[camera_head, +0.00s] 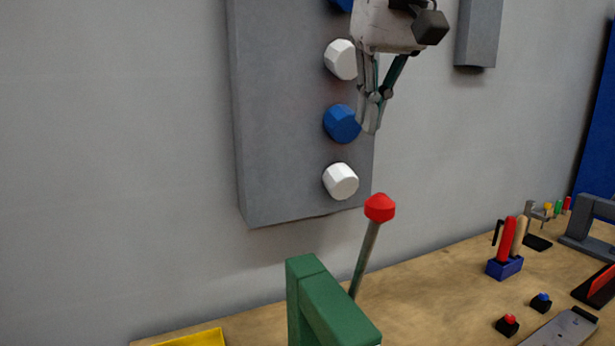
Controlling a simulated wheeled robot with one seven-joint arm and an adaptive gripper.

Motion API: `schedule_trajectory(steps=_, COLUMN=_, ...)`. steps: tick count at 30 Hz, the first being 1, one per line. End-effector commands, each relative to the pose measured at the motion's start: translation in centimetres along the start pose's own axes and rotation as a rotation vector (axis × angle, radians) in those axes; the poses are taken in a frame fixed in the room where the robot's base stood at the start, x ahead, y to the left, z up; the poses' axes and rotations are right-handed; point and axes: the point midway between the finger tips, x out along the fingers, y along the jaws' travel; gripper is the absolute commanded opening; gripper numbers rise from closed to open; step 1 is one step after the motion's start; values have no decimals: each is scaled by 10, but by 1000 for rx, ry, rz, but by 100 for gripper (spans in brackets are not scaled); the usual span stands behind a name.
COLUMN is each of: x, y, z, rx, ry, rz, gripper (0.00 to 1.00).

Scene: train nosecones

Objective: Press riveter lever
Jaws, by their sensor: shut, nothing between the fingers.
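The riveter's lever (365,255) is a thin grey rod with a red knob (380,208) on top. It leans slightly right and rises beside a green riveter body (325,305) at the bottom of the view. The lever's lower end is hidden behind the green body. My gripper (370,128) is above the red knob, pointing down, with its fingers shut and empty. There is a visible gap in the picture between the fingertips and the knob.
A grey wall panel (285,120) carries white and blue knobs in a column behind the gripper. The wooden bench (430,290) holds a blue tool holder (504,268), a red button (508,323) and a blue button (541,301) at right. A yellow item (200,338) lies at lower left.

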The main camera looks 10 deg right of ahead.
Motion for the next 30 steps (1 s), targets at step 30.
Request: schedule_trajectory(steps=30, x=92, y=0, z=21, rx=-1, ry=3, rz=-1, gripper=0)
